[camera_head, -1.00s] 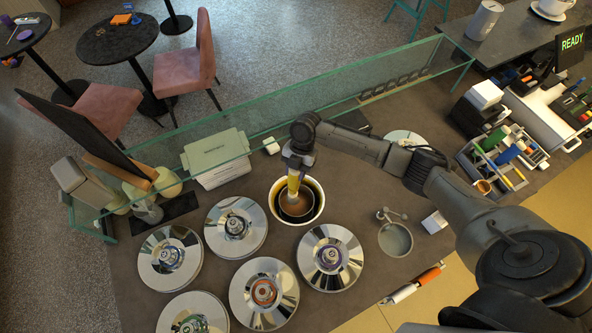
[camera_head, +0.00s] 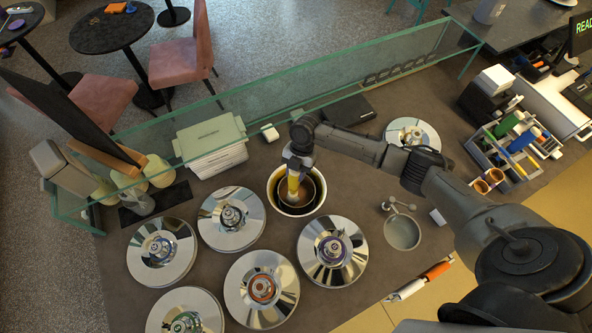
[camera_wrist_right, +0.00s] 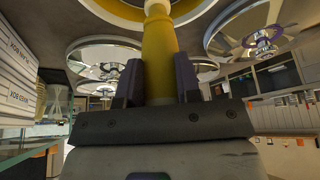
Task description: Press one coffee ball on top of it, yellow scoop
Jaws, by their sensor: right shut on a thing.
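The yellow scoop (camera_head: 293,185) stands roughly upright, with its lower end inside the open round gelato well (camera_head: 272,192). My right gripper (camera_head: 297,162) is above the well and shut on the scoop's handle. The yellow handle (camera_wrist_right: 159,58) also shows between the dark fingers in the right wrist view. The well has a pale rim and a dark, brownish inside. The scoop's bowl is hidden or too small to read, and I cannot make out a coffee ball. My left gripper is not in view.
Shiny lids with knobs surround the well: one at its left (camera_head: 231,220), one at its lower right (camera_head: 331,252), others nearer. A glass screen (camera_head: 290,88) runs behind.

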